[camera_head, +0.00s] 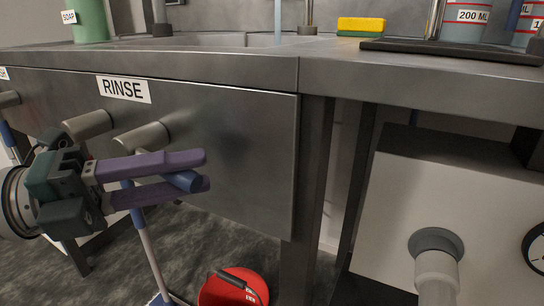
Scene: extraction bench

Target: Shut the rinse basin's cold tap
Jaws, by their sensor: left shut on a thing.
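The rinse basin's front panel (220,150) carries a white RINSE label (123,89). Two grey cylindrical tap bodies, one at the left (88,125) and one at the right (142,138), stick out below the label. My left gripper (192,178), with purple fingers, reaches in from the left below the right tap body. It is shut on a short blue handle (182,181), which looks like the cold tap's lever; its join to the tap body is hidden. A pale blue water stream (278,18) shows above the basin (215,40). My right gripper is out of view.
A yellow-green sponge (361,25), a dark tray (450,50) and a green soap bottle (90,20) are on the bench. A pale box with a grey fitting (436,243) stands at right.

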